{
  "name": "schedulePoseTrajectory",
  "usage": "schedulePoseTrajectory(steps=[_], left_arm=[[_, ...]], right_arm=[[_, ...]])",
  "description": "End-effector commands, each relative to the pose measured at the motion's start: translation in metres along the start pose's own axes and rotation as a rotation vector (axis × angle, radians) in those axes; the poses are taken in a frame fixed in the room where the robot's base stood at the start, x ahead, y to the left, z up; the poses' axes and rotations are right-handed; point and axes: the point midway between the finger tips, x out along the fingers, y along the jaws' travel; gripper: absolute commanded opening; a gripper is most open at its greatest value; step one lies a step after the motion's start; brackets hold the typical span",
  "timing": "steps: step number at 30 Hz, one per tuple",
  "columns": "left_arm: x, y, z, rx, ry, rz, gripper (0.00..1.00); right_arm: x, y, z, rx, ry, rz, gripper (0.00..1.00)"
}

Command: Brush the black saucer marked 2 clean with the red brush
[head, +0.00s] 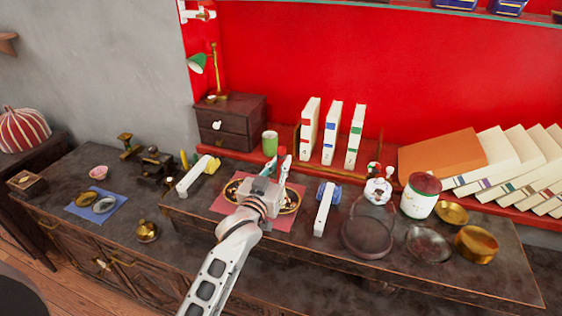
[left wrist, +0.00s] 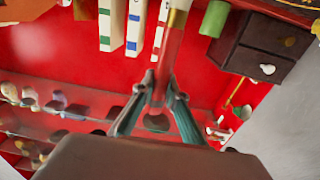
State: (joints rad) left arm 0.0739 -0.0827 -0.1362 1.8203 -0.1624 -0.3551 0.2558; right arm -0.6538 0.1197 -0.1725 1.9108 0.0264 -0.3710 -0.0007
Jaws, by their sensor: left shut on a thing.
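My left gripper (head: 282,172) is over the red mat (head: 223,207), with its fingers pointing toward the back. It is shut on the red brush (left wrist: 172,45), whose red handle runs between the fingers to a gold band in the left wrist view. Two dark saucers with gold rims lie on the mat: one saucer (head: 230,188) left of the gripper, the other saucer (head: 292,202) right of it. My gripper partly hides both. I cannot read any number, and cannot tell whether the brush touches a saucer. My right gripper is not in view.
A green cup (head: 270,143) and white books (head: 309,130) stand behind. A white block (head: 324,210) is right of the mat; another block (head: 194,177) is left. Glass dishes (head: 368,234) and a white canister (head: 420,196) stand further right. A blue mat (head: 83,211) lies left.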

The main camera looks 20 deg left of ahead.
Motion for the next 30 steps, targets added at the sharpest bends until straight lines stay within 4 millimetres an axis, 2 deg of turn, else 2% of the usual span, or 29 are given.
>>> schedulePoseTrajectory(steps=[11,30], left_arm=[[0.0,0.0,0.0,0.0,0.0,0.0,0.0],[0.0,0.0,0.011,0.0,0.0,0.0,0.0]], right_arm=[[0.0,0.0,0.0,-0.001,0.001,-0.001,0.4],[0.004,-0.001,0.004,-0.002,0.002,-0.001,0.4]])
